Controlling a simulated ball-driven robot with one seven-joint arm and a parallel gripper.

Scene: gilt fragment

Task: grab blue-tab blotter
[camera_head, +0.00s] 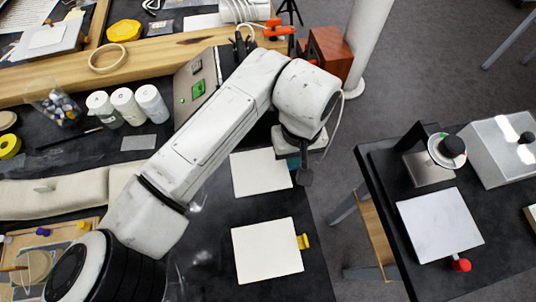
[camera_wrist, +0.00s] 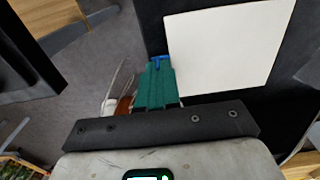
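The blue-tab blotter (camera_head: 260,173) is a white square sheet on the dark table, below my arm in the head view. In the wrist view the blotter (camera_wrist: 225,45) fills the upper right, and its blue tab (camera_wrist: 161,59) shows at the left edge. My gripper (camera_wrist: 159,72) has its teal fingers close together at the tab, with blue showing between their tips. It looks shut on the tab. In the head view my gripper (camera_head: 304,172) is at the blotter's right edge, and the tab is hidden there. The blotter appears flat.
A yellow-tab blotter (camera_head: 267,252) lies just in front on the same table. A red-tab blotter (camera_head: 438,222) lies on a separate right table, near a metal box (camera_head: 500,150). A green-button box (camera_head: 197,88) and white bottles (camera_head: 125,106) stand to the left. Floor separates the tables.

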